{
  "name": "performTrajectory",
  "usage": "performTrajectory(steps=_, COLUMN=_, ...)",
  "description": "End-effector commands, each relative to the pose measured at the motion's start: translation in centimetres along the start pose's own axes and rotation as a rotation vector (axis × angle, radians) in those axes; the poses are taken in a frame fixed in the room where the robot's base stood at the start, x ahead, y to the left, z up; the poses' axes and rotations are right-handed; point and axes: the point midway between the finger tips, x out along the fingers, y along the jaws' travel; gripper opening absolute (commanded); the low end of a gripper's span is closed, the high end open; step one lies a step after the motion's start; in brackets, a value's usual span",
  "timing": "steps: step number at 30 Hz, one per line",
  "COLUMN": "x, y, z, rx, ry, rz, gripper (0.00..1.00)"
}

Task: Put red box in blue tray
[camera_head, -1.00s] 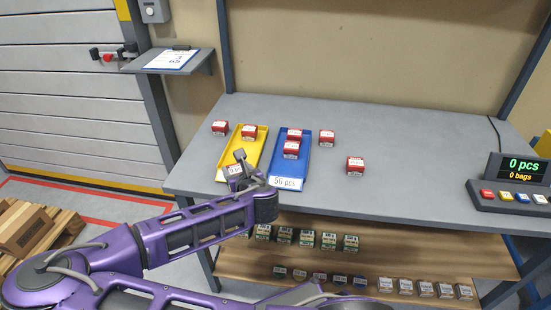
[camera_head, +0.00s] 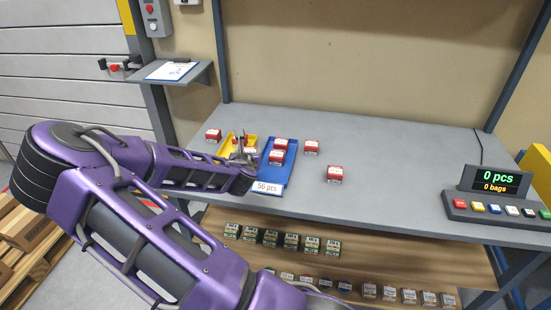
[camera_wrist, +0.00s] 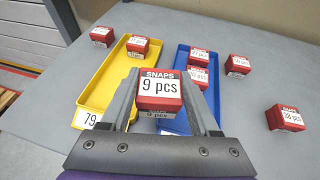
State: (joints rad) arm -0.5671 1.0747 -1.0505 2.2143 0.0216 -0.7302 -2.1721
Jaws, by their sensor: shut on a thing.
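My gripper (camera_wrist: 158,100) is shut on a red box labelled "SNAPS 9 pcs" (camera_wrist: 158,86), one finger on each side. In the wrist view the held box appears between the yellow tray (camera_wrist: 102,88) and the blue tray (camera_wrist: 182,123); its exact height is unclear. The blue tray (camera_head: 285,172) holds two red boxes, one behind the other (camera_wrist: 199,56) (camera_wrist: 198,76). Its front part looks empty. In the head view my gripper (camera_head: 244,147) is over the yellow tray and my arm hides much of that tray.
The yellow tray has a red box (camera_wrist: 143,45) at its far end. Loose red boxes stand left of the trays (camera_head: 213,135) and right of them (camera_head: 312,147) (camera_head: 335,174). A counter display (camera_head: 495,180) stands at the right. The table's middle right is clear.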

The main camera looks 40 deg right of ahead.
Motion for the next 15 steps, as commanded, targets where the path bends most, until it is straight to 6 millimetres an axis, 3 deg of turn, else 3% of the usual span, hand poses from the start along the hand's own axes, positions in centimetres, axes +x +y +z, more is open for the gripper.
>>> performTrajectory(steps=1, x=0.6, y=-2.0, z=1.1, rx=0.028, ry=-0.002, rz=-0.05, gripper=0.02)
performTrajectory(steps=3, x=1.1, y=-4.0, z=1.8, rx=0.048, ry=-0.002, rz=-0.105, gripper=0.02)
performTrajectory(steps=7, x=1.7, y=-6.3, z=2.5, rx=0.071, ry=-0.001, rz=-0.168, gripper=0.02)
performTrajectory(steps=15, x=3.5, y=-7.0, z=-1.5, rx=0.073, ry=0.001, rz=-0.186, gripper=0.02)
